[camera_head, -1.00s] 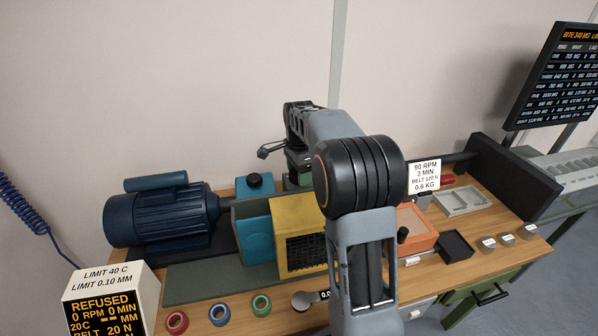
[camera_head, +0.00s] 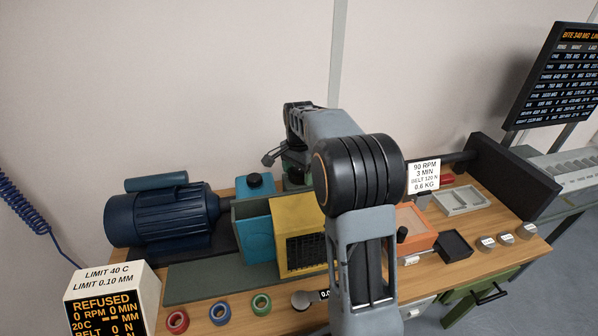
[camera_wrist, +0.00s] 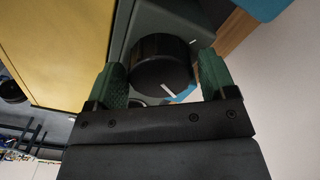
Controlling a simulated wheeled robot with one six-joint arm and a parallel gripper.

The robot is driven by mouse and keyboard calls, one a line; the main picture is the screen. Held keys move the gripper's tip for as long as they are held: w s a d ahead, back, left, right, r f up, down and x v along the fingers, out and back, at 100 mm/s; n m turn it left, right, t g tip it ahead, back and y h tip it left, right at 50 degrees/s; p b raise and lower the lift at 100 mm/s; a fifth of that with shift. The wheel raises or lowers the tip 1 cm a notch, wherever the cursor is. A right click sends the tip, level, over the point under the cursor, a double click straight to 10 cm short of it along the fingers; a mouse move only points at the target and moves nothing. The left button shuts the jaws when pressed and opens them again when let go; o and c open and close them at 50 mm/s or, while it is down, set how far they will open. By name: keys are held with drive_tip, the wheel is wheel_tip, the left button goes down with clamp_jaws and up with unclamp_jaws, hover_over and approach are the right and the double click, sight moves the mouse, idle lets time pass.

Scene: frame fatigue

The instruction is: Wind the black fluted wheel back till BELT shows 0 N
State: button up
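The black wheel (camera_wrist: 162,66) shows in the wrist view, on a dark grey housing, with a white mark on its face. In the head view my own arm hides the wheel and the fingertips. The white readout box (camera_head: 108,295) stands at the front left. Its orange text reads REFUSED, 0 RPM, 0 MIN, 20C, and BELT 0 N on the bottom line, which is partly cut off.
A blue motor (camera_head: 165,213) stands at the left of the wooden bench. The yellow guard (camera_head: 296,222) and teal block (camera_head: 256,240) sit in the middle. Coloured rings (camera_head: 220,313) lie along the front. An orange tray (camera_head: 412,228) and black tray (camera_head: 455,246) are at the right.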

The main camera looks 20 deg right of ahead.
sight(299, 171)
drive_tip(key=shift+o, duration=1.2)
drive_tip(key=shift+r, duration=0.15)
wheel_tip(299, 171, up, 14)
drive_tip(key=shift+f, duration=0.25)
